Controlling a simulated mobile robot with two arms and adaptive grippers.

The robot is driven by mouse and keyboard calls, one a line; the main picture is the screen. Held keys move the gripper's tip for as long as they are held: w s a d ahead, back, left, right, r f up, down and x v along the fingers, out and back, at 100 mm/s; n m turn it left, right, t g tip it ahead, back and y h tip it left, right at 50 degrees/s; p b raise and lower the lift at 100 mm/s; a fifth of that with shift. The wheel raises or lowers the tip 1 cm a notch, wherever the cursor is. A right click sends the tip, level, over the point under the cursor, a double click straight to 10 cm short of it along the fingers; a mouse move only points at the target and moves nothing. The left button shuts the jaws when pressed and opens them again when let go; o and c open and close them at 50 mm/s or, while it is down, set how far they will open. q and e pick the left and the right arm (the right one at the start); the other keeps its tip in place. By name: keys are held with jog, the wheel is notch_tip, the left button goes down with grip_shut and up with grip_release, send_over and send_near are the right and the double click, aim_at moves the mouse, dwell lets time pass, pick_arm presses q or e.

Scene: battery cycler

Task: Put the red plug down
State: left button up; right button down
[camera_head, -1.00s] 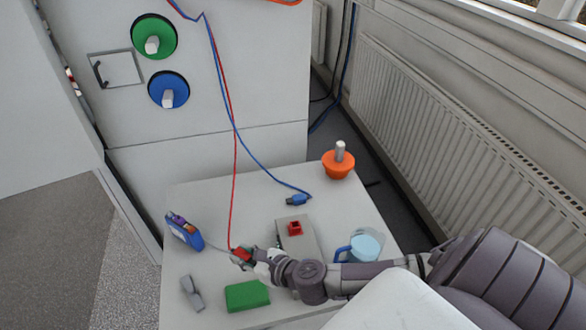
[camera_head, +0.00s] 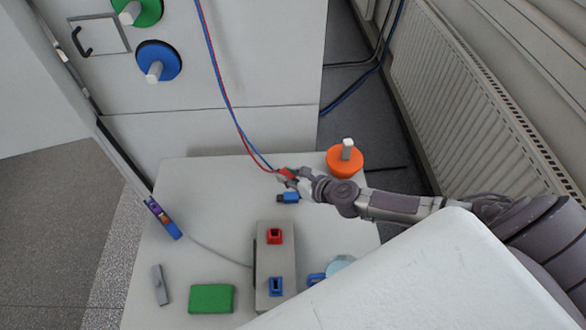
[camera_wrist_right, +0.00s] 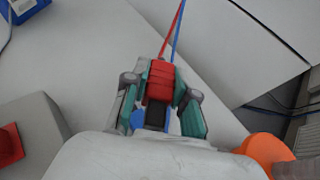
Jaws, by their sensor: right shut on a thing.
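My right gripper (camera_head: 288,176) is shut on the red plug (camera_head: 285,173), over the back part of the white table (camera_head: 200,175). In the right wrist view the red plug (camera_wrist_right: 160,82) sits between the two green-lined fingers (camera_wrist_right: 158,100), with its red cable running away from me. The blue plug (camera_head: 289,198) is just in front of the gripper; in the right wrist view a bit of blue (camera_wrist_right: 138,120) shows beneath the fingers. How high the red plug is above the table is hard to tell. My left gripper is out of view.
A grey box (camera_head: 262,262) with a red socket (camera_head: 274,236) and a blue socket (camera_head: 275,286) stands in front. An orange knob (camera_head: 345,161) is right of the gripper. A green block (camera_head: 211,298), grey clip (camera_head: 160,285), blue device (camera_head: 163,218) and partly hidden jug (camera_head: 335,268) are around. The table's back left is clear.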

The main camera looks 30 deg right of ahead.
jog(key=w+f+b, duration=0.1)
jog(key=w, duration=0.1)
jog(key=w+d+f+b, duration=0.1)
jog(key=w+f, duration=0.1)
jog(key=shift+w, duration=0.1)
jog(key=shift+w+d+f+b, duration=0.5)
jog(key=shift+w+f, duration=0.2)
jog(key=shift+w, duration=0.2)
jog(key=shift+w+d+f+b, duration=0.5)
jog(key=shift+w+d+f, duration=0.15)
jog(key=shift+w+d, duration=0.25)
jog(key=f+b, duration=0.2)
jog(key=f, duration=0.1)
jog(key=shift+s+a+f, duration=0.1)
jog(key=shift+a+f, duration=0.05)
jog(key=shift+a, duration=0.05)
jog(key=shift+f, duration=0.15)
jog(key=shift+d, duration=0.1)
jog(key=c, duration=0.9)
grip_release()
jog(key=shift+f, duration=0.15)
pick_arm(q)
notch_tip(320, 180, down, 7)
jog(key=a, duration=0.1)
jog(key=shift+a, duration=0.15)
